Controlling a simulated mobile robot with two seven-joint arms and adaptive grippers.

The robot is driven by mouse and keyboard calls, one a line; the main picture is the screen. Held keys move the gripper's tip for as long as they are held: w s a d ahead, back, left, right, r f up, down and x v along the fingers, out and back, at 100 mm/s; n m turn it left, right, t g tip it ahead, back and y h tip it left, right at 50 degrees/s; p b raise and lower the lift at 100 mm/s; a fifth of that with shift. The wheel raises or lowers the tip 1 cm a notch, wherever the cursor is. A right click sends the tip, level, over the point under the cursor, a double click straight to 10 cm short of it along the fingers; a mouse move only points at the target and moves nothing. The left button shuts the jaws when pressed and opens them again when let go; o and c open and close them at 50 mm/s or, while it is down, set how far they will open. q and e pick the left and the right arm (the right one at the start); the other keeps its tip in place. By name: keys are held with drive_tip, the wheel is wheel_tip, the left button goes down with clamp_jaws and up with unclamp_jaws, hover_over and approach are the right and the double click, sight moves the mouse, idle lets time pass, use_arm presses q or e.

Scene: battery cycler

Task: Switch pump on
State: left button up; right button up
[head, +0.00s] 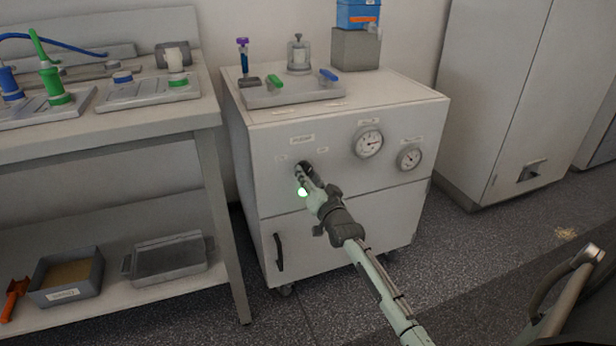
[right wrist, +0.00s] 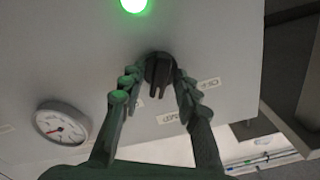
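The dark pump knob (head: 303,167) is on the front of the white cabinet (head: 343,130). A green indicator light (head: 302,191) glows beside it. In the right wrist view the knob (right wrist: 158,70) sits between the two fingers of my right gripper (right wrist: 157,78). The fingers are spread on either side of it, with a visible gap to its narrow bar handle. The green light (right wrist: 133,4) also glows there. In the head view my right gripper (head: 306,176) is at the panel and partly hides the knob. My left gripper is not in view.
Two round gauges (head: 368,142) are to the right on the same panel. A tray (head: 292,92) with fittings lies on top of the cabinet. A workbench (head: 150,118) stands to the left, and a tall cabinet (head: 490,100) to the right.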

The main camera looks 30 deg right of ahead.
drive_tip(key=v, duration=1.2)
drive_tip(key=shift+a, duration=0.1)
idle(0.4)
drive_tip(key=s+a+f+n+g+y, duration=0.25)
drive_tip(key=s+a+f+g, duration=0.2)
drive_tip(key=f, duration=0.35)
drive_tip(key=s+a+f+n+g+y, duration=0.1)
drive_tip(key=s+a+f+n+g, duration=0.2)
drive_tip(key=s+a+f+n, duration=0.25)
drive_tip(key=s+a+f+n+g, duration=0.1)
drive_tip(key=s+f+g, duration=0.2)
drive_tip(key=s, duration=0.4)
drive_tip(key=s+a+f+n+g, duration=0.1)
drive_tip(key=s+f+g, duration=0.3)
drive_tip(key=s, duration=0.4)
drive_tip(key=shift+a+f+h, duration=0.45)
drive_tip(key=shift+a+f, duration=0.05)
drive_tip(key=shift+f, duration=0.05)
drive_tip(key=shift+s, duration=0.15)
